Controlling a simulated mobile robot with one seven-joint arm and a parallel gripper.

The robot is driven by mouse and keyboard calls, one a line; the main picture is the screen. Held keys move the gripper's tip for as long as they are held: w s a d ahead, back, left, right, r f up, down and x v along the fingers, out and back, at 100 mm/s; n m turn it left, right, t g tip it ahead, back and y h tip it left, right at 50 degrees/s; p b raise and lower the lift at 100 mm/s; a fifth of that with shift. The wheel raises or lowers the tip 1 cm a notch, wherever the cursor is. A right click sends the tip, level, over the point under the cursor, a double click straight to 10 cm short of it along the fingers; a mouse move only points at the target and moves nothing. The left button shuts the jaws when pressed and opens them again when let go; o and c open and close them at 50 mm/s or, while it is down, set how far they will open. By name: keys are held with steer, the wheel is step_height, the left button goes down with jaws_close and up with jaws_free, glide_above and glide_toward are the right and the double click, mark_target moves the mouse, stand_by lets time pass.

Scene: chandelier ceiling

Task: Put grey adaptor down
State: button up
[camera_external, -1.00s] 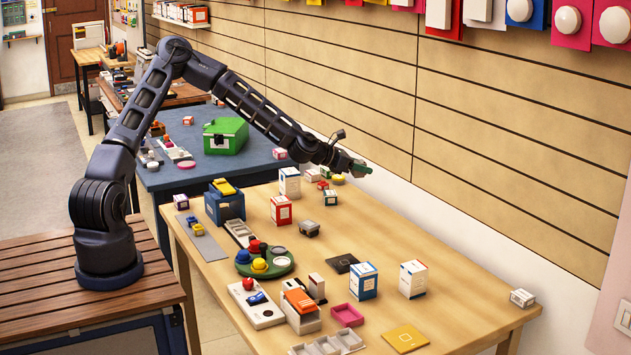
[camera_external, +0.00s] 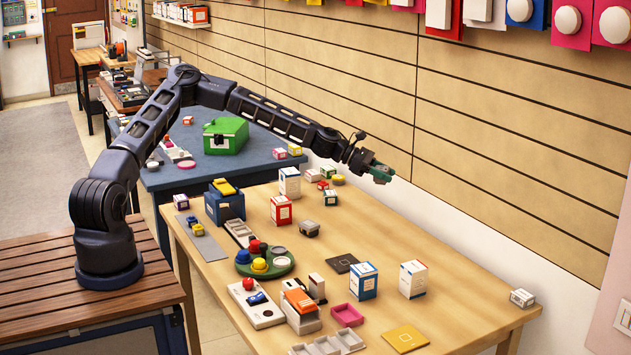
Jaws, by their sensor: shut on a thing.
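My gripper (camera_external: 383,174), with green fingers, is at the end of the extended arm, in the air above the far right side of the wooden table (camera_external: 455,290). It is shut on a small, dark greyish thing, probably the grey adaptor, mostly hidden by the fingers. Its exact shape is too small to tell. Nothing touches the gripper from below. A small grey block (camera_external: 309,229) lies on the table to the left of and below the gripper in the picture.
Two white-and-blue boxes (camera_external: 363,281) (camera_external: 413,279) stand upright near the table's right side. A green round tray (camera_external: 283,266) holds coloured buttons. A pink tray (camera_external: 347,315) and a yellow plate (camera_external: 405,338) lie in front. The table's far right part is mostly clear.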

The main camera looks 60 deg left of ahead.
mark_target(393, 248)
steer(key=s+d+r+m+g+h, duration=0.3)
steer(key=d+m+g+h, duration=0.1)
steer(key=d+m+g, duration=0.55)
steer(key=shift+n, duration=0.35)
steer(key=f, duration=2)
steer(key=shift+w+d, duration=0.1)
steer(key=shift+d, duration=0.3)
steer(key=shift+f, duration=0.1)
steer(key=o, duration=1)
